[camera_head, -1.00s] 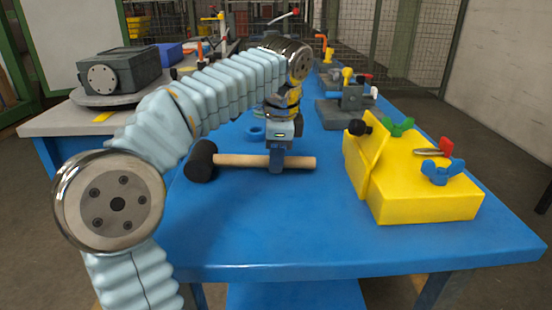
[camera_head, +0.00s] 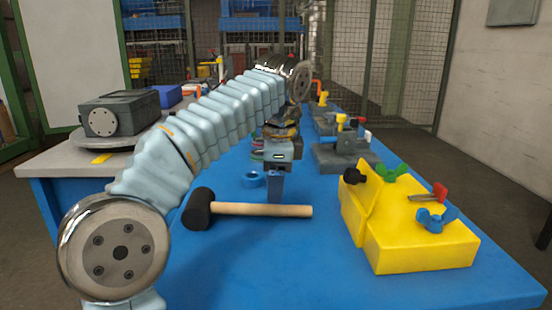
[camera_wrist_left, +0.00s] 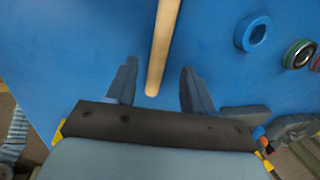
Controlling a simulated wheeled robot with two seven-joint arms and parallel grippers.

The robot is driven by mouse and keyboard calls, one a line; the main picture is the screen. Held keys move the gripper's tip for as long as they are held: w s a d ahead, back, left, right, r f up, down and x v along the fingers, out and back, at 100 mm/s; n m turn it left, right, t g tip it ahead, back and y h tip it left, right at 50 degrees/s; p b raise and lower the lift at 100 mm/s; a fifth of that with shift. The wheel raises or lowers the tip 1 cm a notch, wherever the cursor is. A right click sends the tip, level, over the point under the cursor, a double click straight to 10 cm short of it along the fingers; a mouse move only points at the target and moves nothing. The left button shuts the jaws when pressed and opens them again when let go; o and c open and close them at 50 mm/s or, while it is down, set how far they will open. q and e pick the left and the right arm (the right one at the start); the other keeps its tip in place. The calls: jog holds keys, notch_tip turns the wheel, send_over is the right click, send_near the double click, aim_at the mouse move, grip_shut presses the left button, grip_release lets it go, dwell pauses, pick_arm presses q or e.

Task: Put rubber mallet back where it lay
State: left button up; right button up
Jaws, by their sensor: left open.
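The rubber mallet (camera_head: 262,209) lies on the blue table, with its black head (camera_head: 198,208) at the left and its pale wooden handle pointing right. My left gripper (camera_head: 275,198) is open and empty. In the head view its fingertips show just above the handle's outline, near the middle to right part of the handle. In the left wrist view the handle (camera_wrist_left: 161,48) runs between the two spread fingers of the gripper (camera_wrist_left: 158,75), with its end near the palm edge. The mallet head is out of that view. My right gripper is not in view.
A yellow block (camera_head: 415,245) with coloured wing-shaped knobs stands right of the mallet. A blue ring (camera_head: 252,180) lies behind the handle, also in the left wrist view (camera_wrist_left: 253,33). A grey vise-like fixture (camera_head: 345,153) stands further back. The front table area is clear.

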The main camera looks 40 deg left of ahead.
pick_arm(q)
jog(key=v, duration=0.6)
